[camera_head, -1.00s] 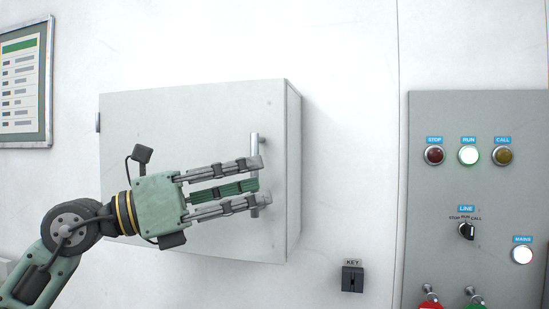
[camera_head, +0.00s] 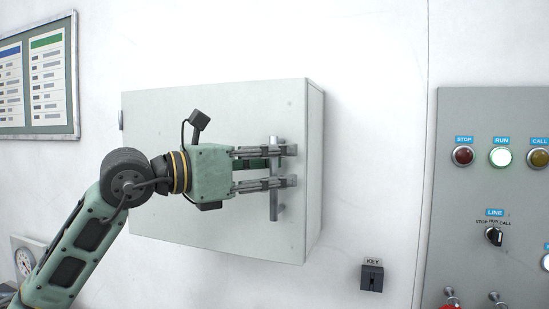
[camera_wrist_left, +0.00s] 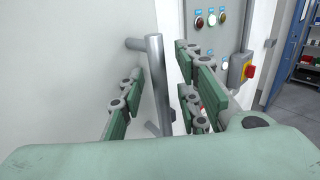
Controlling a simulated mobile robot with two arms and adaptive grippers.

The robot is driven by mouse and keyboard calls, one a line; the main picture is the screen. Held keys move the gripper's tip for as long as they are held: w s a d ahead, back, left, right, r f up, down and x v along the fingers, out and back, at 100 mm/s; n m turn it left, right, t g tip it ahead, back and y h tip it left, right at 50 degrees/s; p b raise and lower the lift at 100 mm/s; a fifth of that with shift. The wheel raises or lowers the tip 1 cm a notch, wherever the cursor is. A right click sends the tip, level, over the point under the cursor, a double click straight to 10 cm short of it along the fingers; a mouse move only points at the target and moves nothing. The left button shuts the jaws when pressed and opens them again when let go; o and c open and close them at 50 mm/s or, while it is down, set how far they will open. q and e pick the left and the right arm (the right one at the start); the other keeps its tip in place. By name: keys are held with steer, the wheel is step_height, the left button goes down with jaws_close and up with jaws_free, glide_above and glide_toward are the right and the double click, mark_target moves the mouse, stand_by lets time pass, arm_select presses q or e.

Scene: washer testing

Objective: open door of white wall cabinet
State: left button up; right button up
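The white wall cabinet (camera_head: 230,105) hangs on the wall in the head view, its door shut flush. Its vertical metal handle (camera_head: 274,210) is on the right side of the door, and the bar also shows in the left wrist view (camera_wrist_left: 157,80). My left gripper (camera_head: 288,166) is at the handle, with two fingers passing in front of the bar and one partly hidden behind it. In the wrist view the bar stands between the spread fingers, with visible gaps. The gripper is open; contact cannot be told. My right gripper is not in view.
A grey control panel (camera_head: 460,220) with lamps and a selector switch is right of the cabinet. A small black key box (camera_head: 372,277) is on the wall below right. A framed board (camera_head: 40,80) and a gauge (camera_head: 25,262) are at the left.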

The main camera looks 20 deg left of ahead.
arm_select(q)
steer(key=shift+c, duration=0.5)
jaws_close()
